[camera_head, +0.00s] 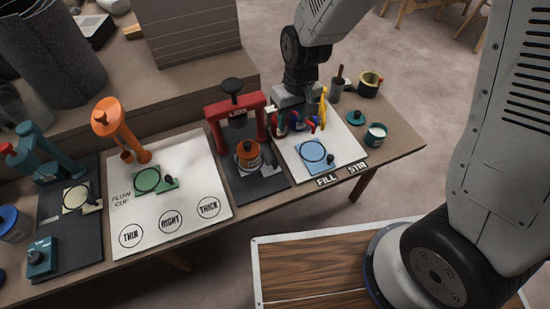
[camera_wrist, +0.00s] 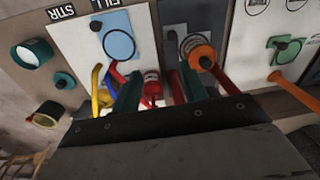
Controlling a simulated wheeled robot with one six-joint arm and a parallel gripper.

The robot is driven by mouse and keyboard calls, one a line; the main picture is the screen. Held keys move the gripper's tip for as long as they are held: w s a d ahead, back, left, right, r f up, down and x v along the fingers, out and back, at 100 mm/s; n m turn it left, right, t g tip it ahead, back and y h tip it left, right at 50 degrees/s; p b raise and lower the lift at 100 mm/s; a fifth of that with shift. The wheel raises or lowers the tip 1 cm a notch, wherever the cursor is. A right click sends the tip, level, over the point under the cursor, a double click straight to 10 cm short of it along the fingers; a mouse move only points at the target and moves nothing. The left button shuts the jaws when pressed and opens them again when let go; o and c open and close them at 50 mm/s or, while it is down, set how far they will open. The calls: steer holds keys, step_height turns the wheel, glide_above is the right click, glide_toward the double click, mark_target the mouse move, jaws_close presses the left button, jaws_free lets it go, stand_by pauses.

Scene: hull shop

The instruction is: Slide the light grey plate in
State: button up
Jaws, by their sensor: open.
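A pale cream plate (camera_head: 76,198) with a black knob lies on the dark base of the teal stand at the left. A light blue plate (camera_head: 313,152) with a dark ring lies on the right white board, and also shows in the wrist view (camera_wrist: 118,44). A green plate (camera_head: 148,181) lies on the left board. My gripper (camera_head: 297,122) is open above the right board's back part, among red, blue and yellow pieces. In the wrist view these pieces crowd around the fingers (camera_wrist: 160,92), and contacts are unclear.
A red press (camera_head: 234,108) on a dark base, with an orange cup (camera_head: 248,153), stands close left of my gripper. An orange stand (camera_head: 122,130) is further left. A green-rimmed cup (camera_head: 376,135) and a yellow-rimmed pot (camera_head: 369,84) stand at the right. The left board's front is clear.

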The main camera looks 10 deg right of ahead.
glide_toward(275, 162)
steer(key=shift+w+f+n, duration=0.25)
steer(key=shift+f+n, duration=0.05)
steer(key=shift+n, duration=0.1)
steer(key=f, duration=0.8)
steer(key=shift+s+a+f, duration=0.15)
steer(key=shift+a, duration=0.2)
